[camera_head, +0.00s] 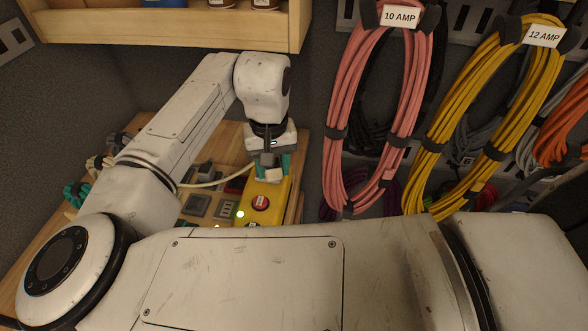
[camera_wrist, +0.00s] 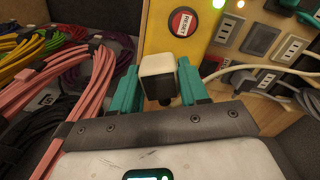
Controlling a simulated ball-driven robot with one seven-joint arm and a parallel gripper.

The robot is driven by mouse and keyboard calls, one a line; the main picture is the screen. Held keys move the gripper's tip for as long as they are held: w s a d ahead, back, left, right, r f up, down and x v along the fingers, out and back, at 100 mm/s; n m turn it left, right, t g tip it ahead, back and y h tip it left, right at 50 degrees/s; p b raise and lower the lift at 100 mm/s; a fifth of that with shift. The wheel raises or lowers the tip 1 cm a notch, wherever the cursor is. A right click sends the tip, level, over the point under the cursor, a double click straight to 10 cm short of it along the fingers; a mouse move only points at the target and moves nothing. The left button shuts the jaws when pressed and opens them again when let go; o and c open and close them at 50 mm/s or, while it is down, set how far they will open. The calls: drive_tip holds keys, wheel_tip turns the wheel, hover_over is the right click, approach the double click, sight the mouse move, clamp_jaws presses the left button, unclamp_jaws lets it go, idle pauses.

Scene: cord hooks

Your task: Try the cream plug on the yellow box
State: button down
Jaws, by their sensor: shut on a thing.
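The cream plug (camera_wrist: 157,66) sits between the teal fingers of my gripper (camera_wrist: 158,88) in the wrist view. My gripper is shut on it. In the head view the plug (camera_head: 274,174) shows below my gripper (camera_head: 272,163), over the far part of the yellow box (camera_head: 272,212). The yellow box (camera_wrist: 167,40) has a red RESET button (camera_wrist: 183,22), also seen in the head view (camera_head: 260,203), and a lit green light (camera_head: 240,214). The plug covers part of the box face, so I cannot tell whether it touches the box or sits in an outlet.
Grey sockets (camera_wrist: 291,48) stand on a wooden board beside the box. A cream cord (camera_head: 215,183) runs across there. Pink cords (camera_head: 374,110) and yellow cords (camera_head: 487,110) hang at the right. A wooden shelf (camera_head: 170,28) is overhead. My arm hides much of the foreground.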

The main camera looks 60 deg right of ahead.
drive_tip(key=w+a+f+n+b, duration=0.1)
drive_tip(key=w+a+f+n, duration=0.2)
drive_tip(key=w, duration=0.3)
drive_tip(key=w+a+f+n+b, duration=0.2)
drive_tip(key=w+a+f+n, duration=0.1)
drive_tip(key=w, duration=0.3)
drive_tip(key=w+a+f+n+b, duration=0.1)
drive_tip(key=w+a+f+n, duration=0.2)
drive_tip(key=w, duration=0.4)
drive_tip(key=shift+a+n+b, duration=0.3)
drive_tip(key=shift+a+b, duration=0.1)
drive_tip(key=shift+a, duration=0.4)
